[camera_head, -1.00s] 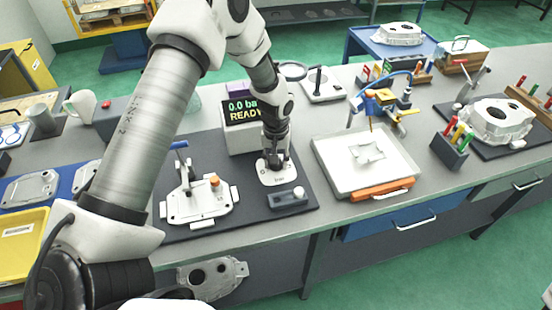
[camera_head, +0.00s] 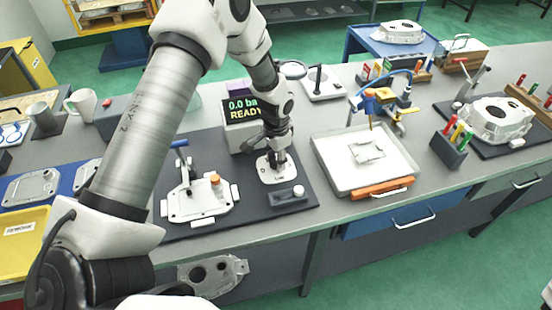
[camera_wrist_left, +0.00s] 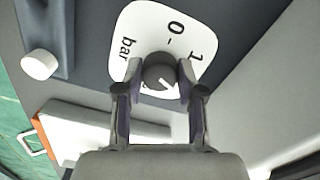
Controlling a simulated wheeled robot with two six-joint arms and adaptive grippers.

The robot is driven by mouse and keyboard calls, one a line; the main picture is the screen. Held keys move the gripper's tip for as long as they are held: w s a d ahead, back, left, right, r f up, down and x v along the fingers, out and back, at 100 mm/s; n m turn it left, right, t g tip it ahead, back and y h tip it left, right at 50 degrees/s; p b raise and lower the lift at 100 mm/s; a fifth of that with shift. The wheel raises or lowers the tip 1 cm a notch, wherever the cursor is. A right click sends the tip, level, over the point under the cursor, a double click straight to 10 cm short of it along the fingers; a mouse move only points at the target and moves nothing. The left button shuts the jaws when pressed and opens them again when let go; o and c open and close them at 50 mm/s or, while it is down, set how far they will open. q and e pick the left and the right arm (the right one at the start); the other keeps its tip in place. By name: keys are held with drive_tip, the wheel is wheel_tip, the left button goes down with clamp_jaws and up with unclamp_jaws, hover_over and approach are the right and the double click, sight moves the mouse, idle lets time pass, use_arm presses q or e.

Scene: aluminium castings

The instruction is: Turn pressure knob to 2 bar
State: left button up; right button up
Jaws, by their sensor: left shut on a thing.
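The pressure knob (camera_wrist_left: 158,72) is a small dark round knob with a white pointer line. It stands on a white dial plate (camera_wrist_left: 145,22) marked 0, 1 and "bar". My left gripper (camera_wrist_left: 160,80) has one finger on each side of the knob and is shut on it. In the head view my left gripper (camera_head: 276,157) points down over the dial plate (camera_head: 271,178) and hides the knob. A display box (camera_head: 242,111) behind it reads "0.0 ba" and "READY", with its right edge covered by my arm.
A fixture with a casting plate (camera_head: 199,202) stands left of the dial on the dark mat. A small grey block with a white knob (camera_head: 288,197) lies in front of it. A white tray (camera_head: 340,180) with an orange-handled tool (camera_head: 383,188) is to the right.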

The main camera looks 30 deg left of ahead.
sight(276, 161)
use_arm(q)
drive_tip(key=shift+f+m, duration=0.1)
drive_tip(key=shift+m, duration=0.4)
drive_tip(key=o, duration=1.1)
drive_tip(key=shift+o, duration=0.2)
wheel_tip(276, 161, up, 12)
